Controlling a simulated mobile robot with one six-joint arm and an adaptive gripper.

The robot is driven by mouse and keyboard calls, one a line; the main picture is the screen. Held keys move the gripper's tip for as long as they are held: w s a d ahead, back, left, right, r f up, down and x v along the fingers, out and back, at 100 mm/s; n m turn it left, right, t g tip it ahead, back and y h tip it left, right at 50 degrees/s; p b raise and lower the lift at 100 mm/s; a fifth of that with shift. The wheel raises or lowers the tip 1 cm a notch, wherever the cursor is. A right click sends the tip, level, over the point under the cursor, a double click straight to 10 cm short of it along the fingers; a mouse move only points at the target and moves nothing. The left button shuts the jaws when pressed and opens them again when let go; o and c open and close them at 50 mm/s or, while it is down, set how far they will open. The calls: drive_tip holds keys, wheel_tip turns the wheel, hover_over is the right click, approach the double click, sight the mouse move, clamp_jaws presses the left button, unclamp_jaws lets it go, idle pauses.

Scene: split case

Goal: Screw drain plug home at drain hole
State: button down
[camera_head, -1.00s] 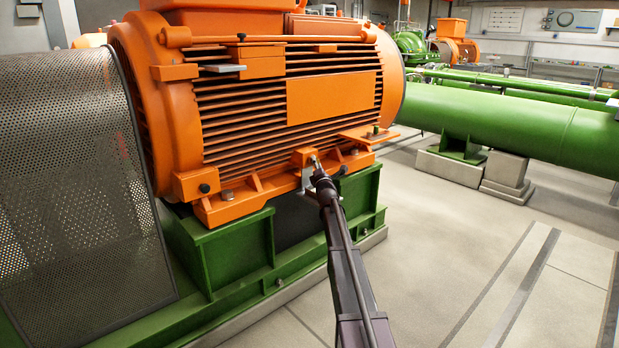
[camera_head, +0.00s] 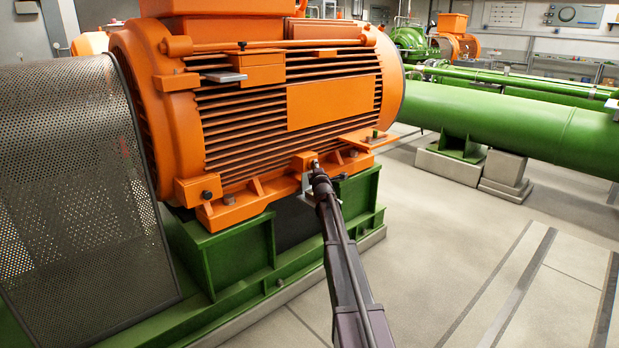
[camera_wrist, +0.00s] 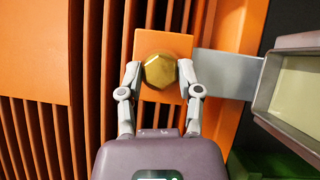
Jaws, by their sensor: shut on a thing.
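The drain plug (camera_wrist: 159,71) is a brass hexagonal head in the wrist view. It sits against an orange block (camera_wrist: 145,42) on the motor's side, and the drain hole behind it is hidden. My gripper (camera_wrist: 160,76) has one finger on each side of the plug and is shut on it. In the head view my gripper (camera_head: 316,170) reaches the small orange block (camera_head: 304,160) low on the orange motor (camera_head: 330,100). The plug is too small to make out there. I cannot tell how deep it is seated.
The green base (camera_head: 230,250) lies below the motor. A perforated guard (camera_head: 80,190) stands at left. Floor (camera_head: 470,240) at right is open.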

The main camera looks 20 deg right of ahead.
drive_tip(key=shift+m, duration=0.3)
drive_tip(key=shift+c, duration=1)
unclamp_jaws()
drive_tip(key=c, duration=0.4)
drive_tip(key=shift+f, duration=0.1)
drive_tip(key=shift+c, duration=0.2)
drive_tip(key=shift+f+n+t+b, duration=0.1)
drive_tip(key=shift+n+t+b, duration=0.2)
drive_tip(key=shift+n+b, duration=0.45)
